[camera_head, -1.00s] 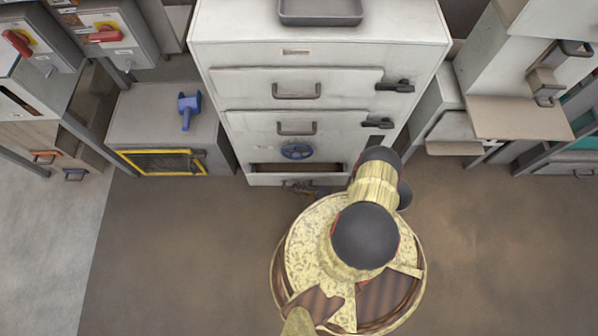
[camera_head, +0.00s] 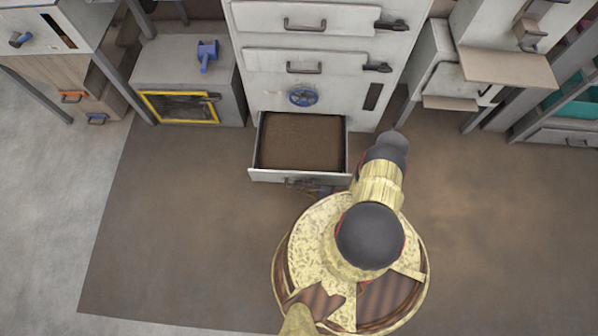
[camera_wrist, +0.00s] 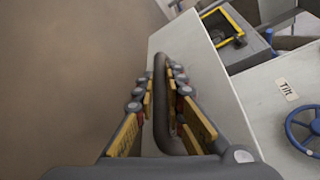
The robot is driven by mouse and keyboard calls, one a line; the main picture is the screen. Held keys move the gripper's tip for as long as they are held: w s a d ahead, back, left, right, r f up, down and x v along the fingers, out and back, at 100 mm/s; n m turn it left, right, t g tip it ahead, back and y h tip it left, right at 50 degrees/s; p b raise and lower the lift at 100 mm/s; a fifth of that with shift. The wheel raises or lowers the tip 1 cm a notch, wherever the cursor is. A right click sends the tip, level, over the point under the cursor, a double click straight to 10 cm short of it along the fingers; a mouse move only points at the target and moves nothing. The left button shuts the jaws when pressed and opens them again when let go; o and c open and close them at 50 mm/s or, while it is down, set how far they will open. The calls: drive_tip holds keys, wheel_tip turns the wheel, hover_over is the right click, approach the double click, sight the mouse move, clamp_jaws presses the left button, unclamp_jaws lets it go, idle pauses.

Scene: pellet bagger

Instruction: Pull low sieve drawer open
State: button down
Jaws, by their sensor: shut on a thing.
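The low sieve drawer (camera_head: 262,175) stands well out from the base of the white cabinet in the head view, with its brown inside showing. In the wrist view its pale front (camera_wrist: 180,45) fills the middle. The drawer's dark bar handle (camera_wrist: 160,105) runs between the fingers of my gripper (camera_wrist: 162,85). My gripper is shut on that handle. In the head view my gripper (camera_head: 312,188) is small and partly hidden at the drawer's front, beside my arm.
Above the drawer is a blue handwheel (camera_head: 303,96). Two shut drawers with handles are higher on the cabinet (camera_head: 265,85). A grey box with a yellow-framed window (camera_head: 180,107) stands to the left. The brown floor in front is clear.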

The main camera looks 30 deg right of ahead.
drive_tip(key=shift+s, duration=0.15)
drive_tip(key=c, duration=1.9)
unclamp_jaws()
drive_tip(key=shift+o, duration=0.3)
drive_tip(key=v, duration=0.7)
drive_tip(key=shift+s, duration=0.15)
drive_tip(key=shift+d, duration=0.1)
